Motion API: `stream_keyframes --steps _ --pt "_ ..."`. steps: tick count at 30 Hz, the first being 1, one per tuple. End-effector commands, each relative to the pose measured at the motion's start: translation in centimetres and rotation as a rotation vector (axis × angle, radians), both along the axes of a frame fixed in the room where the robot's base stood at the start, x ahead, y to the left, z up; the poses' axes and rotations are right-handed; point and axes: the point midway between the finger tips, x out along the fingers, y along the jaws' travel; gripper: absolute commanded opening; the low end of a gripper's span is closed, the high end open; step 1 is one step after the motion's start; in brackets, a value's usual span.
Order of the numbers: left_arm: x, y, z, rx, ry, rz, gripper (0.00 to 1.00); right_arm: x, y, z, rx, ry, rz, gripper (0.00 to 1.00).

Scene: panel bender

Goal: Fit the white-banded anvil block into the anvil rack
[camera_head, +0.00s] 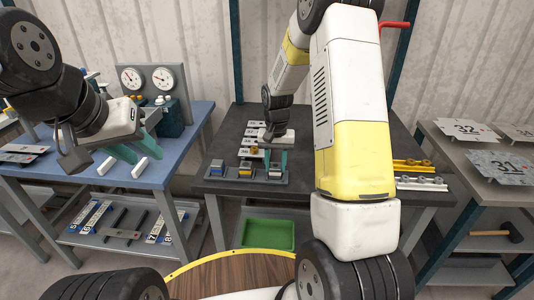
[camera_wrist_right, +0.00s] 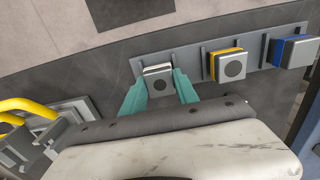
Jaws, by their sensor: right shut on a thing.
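The anvil rack (camera_head: 245,178) is a grey strip at the front left of the dark table. It also shows in the right wrist view (camera_wrist_right: 195,66). A blue-banded block (camera_head: 217,167) and a yellow-banded block (camera_head: 245,168) stand in it. The white-banded anvil block (camera_wrist_right: 159,78) is between the teal fingers of my right gripper (camera_head: 275,161), which is shut on it at the rack's end position, beyond the yellow-banded block. I cannot tell whether the block is fully seated. My left gripper (camera_head: 140,150) is open and empty over the blue table.
Flat plates (camera_head: 251,140) lie behind the rack. Yellow and grey brackets (camera_head: 415,173) sit on the table's right side. The blue table (camera_head: 178,150) at left carries gauges (camera_head: 147,80). A green bin (camera_head: 268,234) is below the dark table.

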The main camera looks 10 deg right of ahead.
Motion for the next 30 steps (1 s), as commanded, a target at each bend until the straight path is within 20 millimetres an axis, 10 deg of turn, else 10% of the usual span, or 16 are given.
stream_keyframes --steps 8,9,13,30 --pt "0.0 0.0 0.0 0.0 0.0 0.0 0.36 0.0 0.0 -0.1 0.0 -0.001 0.0 0.0" --pt "0.0 0.0 0.0 0.0 0.0 0.0 0.36 0.0 0.0 -0.1 0.0 -0.001 0.0 0.38" --pt "0.0 0.0 0.0 0.0 0.0 0.0 0.36 0.0 0.0 -0.1 0.0 -0.001 0.0 0.61" --pt "0.0 0.0 0.0 0.0 0.0 0.0 0.36 0.1 0.0 3.6 0.001 -0.005 0.0 0.61"
